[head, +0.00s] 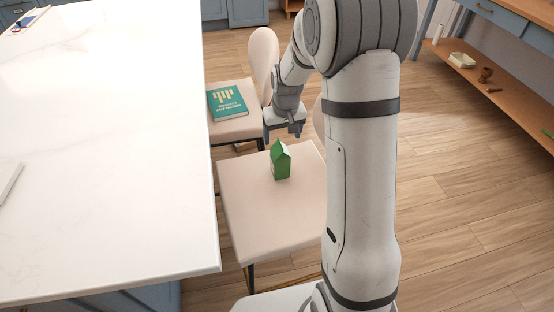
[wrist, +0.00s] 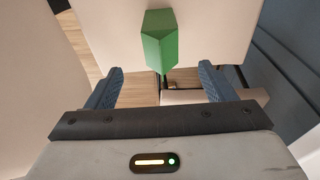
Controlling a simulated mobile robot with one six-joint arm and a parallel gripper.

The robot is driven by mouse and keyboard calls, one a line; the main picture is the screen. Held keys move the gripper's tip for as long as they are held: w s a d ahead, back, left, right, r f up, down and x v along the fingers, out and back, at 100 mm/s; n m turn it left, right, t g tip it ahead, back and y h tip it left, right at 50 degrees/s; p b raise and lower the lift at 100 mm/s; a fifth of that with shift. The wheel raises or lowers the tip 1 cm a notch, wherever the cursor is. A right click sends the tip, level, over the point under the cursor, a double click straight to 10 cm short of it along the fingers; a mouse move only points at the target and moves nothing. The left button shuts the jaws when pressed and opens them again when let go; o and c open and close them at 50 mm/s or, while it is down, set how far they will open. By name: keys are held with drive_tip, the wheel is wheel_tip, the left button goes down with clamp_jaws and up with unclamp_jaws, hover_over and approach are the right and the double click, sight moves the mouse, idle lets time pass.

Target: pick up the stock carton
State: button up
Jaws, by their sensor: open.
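The stock carton (head: 281,162) is green with a gabled top and stands upright on the beige seat of the nearer chair (head: 262,205). In the wrist view the carton (wrist: 160,42) is at the top centre, beyond the fingertips and roughly in line with the gap between them. My gripper (head: 283,136) is just above and behind the carton in the head view, apart from it. In the wrist view my gripper (wrist: 160,78) has its two blue fingers wide apart with nothing between them.
A white marble counter (head: 100,150) fills the left, its edge beside the chairs. A second chair (head: 240,128) behind holds a teal book (head: 227,102). A wooden shelf (head: 500,85) with small items stands at the right. Wooden floor (head: 460,200) is clear at the right.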

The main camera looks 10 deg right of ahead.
sight(280, 143)
drive_tip(key=f, duration=0.2)
drive_tip(key=w+f, duration=0.1)
drive_tip(key=f, duration=0.2)
drive_tip(key=w+f, duration=0.1)
drive_tip(key=f, duration=0.1)
drive_tip(key=shift+a+f, duration=0.15)
drive_tip(key=shift+f, duration=0.25)
clamp_jaws()
idle(0.5)
